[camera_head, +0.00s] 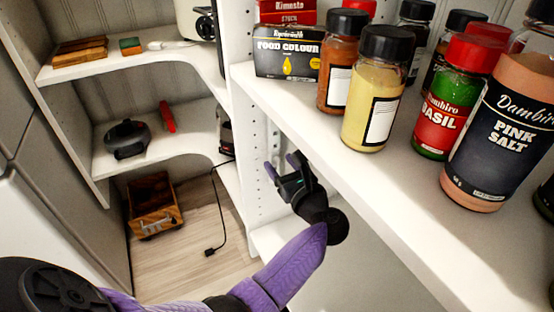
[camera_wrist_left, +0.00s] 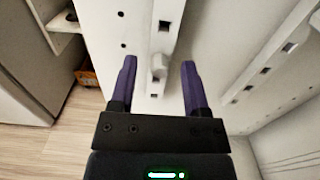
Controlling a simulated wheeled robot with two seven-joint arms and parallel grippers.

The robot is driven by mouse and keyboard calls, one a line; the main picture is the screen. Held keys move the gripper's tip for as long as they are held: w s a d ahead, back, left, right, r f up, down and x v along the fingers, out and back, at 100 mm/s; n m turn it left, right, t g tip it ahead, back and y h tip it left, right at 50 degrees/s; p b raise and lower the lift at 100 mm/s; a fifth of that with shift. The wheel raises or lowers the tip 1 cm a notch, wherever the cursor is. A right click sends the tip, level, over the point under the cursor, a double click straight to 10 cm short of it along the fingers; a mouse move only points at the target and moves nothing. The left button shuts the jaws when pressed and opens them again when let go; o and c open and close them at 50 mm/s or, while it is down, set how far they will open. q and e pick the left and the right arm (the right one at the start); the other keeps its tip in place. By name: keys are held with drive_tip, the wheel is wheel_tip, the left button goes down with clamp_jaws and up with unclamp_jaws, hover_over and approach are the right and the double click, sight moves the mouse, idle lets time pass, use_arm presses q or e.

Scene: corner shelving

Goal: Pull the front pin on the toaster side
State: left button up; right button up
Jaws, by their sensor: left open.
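A small white pin (camera_wrist_left: 158,67) sticks out of a white slotted upright strip (camera_wrist_left: 166,20) in the left wrist view. My left gripper (camera_wrist_left: 159,66) is open, with one purple finger on each side of the pin. I cannot tell whether either finger touches it. In the head view the left gripper (camera_head: 281,165) is below the spice shelf, by the white panel with holes; the pin is not clear there. A cream appliance with a black end (camera_head: 194,20), perhaps the toaster, stands on the upper left shelf. My right gripper is not in view.
The spice shelf (camera_head: 300,110) above my left gripper holds several jars and a food colour box (camera_head: 287,52). A waffle-maker-like black appliance (camera_head: 126,138) sits on the middle corner shelf. A wooden crate (camera_head: 154,205) and black cable (camera_head: 222,215) are on the floor.

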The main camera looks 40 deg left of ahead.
use_arm(q)
clamp_jaws()
idle(0.3)
drive_tip(key=shift+d, duration=0.1)
idle(1.2)
drive_tip(key=shift+v, duration=2.95)
